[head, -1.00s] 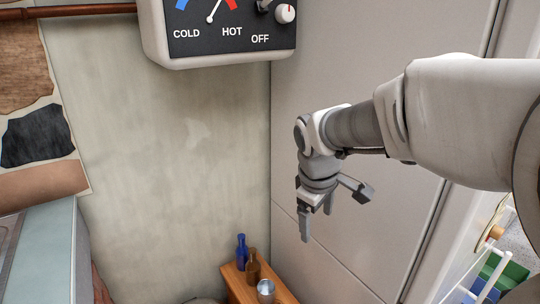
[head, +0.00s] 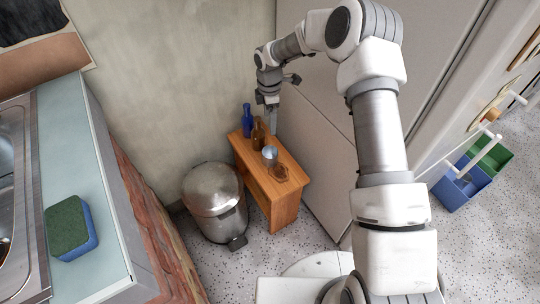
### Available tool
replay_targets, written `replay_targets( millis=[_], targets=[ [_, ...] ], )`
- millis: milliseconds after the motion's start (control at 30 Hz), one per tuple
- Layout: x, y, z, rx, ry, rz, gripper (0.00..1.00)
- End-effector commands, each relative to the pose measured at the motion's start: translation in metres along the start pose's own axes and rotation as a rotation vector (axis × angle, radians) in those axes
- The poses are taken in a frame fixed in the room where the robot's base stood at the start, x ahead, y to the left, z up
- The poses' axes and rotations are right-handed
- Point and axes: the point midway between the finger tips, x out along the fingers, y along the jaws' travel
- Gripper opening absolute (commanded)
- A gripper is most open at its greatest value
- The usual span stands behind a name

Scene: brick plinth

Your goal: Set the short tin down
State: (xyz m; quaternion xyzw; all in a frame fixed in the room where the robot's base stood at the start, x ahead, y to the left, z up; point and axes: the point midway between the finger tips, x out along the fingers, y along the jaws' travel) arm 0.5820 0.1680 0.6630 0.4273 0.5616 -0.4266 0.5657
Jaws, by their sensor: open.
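A small silvery tin (head: 270,153) stands upright on a little wooden table (head: 284,214), near the middle of its top. I take it to be the short tin. My gripper (head: 270,116) hangs fingers-down near the back right of the table, behind the tin in the picture. It is open and I see nothing between its fingers, though they are small here. It does not touch the tin.
A blue bottle (head: 247,122) and a brown bottle (head: 257,134) stand behind the tin. A brownish glass item (head: 280,173) is in front of it. A metal bin (head: 214,200) stands left of the table. A sponge (head: 69,228) lies on the counter (head: 72,160).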

Motion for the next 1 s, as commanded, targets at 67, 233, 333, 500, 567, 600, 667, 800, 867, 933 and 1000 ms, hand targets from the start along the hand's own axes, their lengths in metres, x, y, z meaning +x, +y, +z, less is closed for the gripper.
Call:
replay_targets(
  millis=[67,233,333,500,567,600,667,800,867,933,1000],
  targets=[
    [0.009,0.001,-0.002,-0.012,0.004,-0.004,0.89],
    [0.041,0.000,-0.002,-0.016,0.005,-0.008,0.89],
    [0.063,-0.001,-0.002,-0.015,0.004,-0.008,0.89],
    [0.100,-0.001,-0.002,-0.014,0.004,-0.007,0.89],
    [0.110,-0.001,-0.002,-0.014,0.004,-0.007,0.89],
    [0.115,0.000,-0.002,-0.014,0.004,-0.006,0.89],
    [0.122,0.000,-0.002,-0.014,0.004,-0.005,0.89],
    [0.129,0.000,-0.002,-0.015,0.004,-0.004,0.89],
    [0.131,0.000,-0.002,-0.015,0.004,-0.004,0.89],
    [0.137,-0.001,-0.002,-0.014,0.004,-0.005,0.89],
    [0.146,-0.002,-0.002,-0.014,0.004,-0.007,0.89]
  ],
)
